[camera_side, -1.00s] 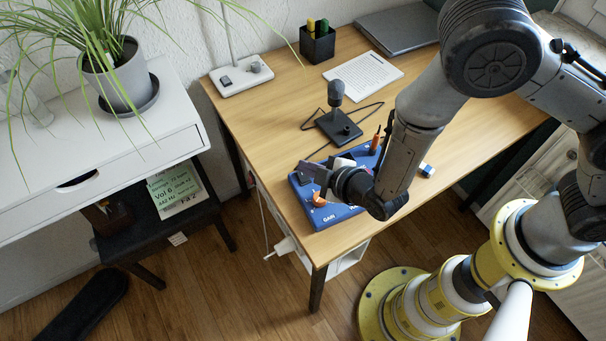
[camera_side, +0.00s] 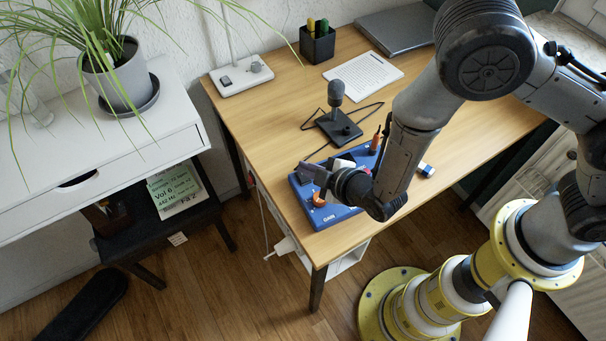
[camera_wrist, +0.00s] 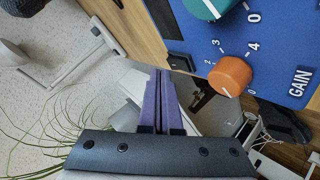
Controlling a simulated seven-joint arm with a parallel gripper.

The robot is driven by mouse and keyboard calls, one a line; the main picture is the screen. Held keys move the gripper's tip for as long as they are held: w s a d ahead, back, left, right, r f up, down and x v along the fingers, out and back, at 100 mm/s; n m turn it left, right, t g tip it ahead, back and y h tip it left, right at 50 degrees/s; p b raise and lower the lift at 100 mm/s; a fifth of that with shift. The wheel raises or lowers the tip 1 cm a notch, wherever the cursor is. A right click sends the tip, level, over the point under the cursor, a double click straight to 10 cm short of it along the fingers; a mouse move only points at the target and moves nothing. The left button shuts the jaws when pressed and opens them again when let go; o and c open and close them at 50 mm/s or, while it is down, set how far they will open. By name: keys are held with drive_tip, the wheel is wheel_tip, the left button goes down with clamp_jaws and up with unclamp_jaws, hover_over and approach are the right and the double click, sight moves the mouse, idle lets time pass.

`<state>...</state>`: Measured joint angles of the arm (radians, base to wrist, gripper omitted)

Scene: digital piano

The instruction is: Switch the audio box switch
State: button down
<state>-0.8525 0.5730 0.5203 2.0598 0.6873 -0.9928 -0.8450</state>
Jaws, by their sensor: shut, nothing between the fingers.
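The blue audio box (camera_side: 346,212) lies on the front part of the wooden desk. It has an orange knob (camera_side: 318,200) near its front left corner, and a white and dark red part (camera_side: 344,162) farther back that I cannot clearly identify as the switch. In the wrist view the box (camera_wrist: 275,62) fills the upper right, with the orange gain knob (camera_wrist: 230,76) and a teal knob (camera_wrist: 208,5). My gripper (camera_side: 308,171) is at the box's left side; its purple fingers (camera_wrist: 160,78) are together and empty. My wrist hides part of the box.
A black microphone stand (camera_side: 338,127) with a cable stands behind the box. A small blue and white block (camera_side: 426,169) lies to its right. A power strip (camera_side: 241,77), pen holder (camera_side: 317,44) and paper sheet (camera_side: 362,80) are farther back. Bare desk lies left of the microphone.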

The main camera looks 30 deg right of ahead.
sight(310, 184)
drive_tip(key=shift+w+f, duration=0.1)
drive_tip(key=shift+f, duration=0.5)
idle(0.5)
drive_tip(key=shift+s+r, duration=0.2)
drive_tip(key=shift+r, duration=0.8)
drive_tip(key=shift+r, duration=0.1)
drive_tip(key=shift+s+a+r, duration=0.1)
drive_tip(key=shift+s+r, duration=0.15)
drive_tip(key=shift+r, duration=0.95)
drive_tip(key=shift+s+r, duration=0.2)
drive_tip(key=shift+r, duration=1)
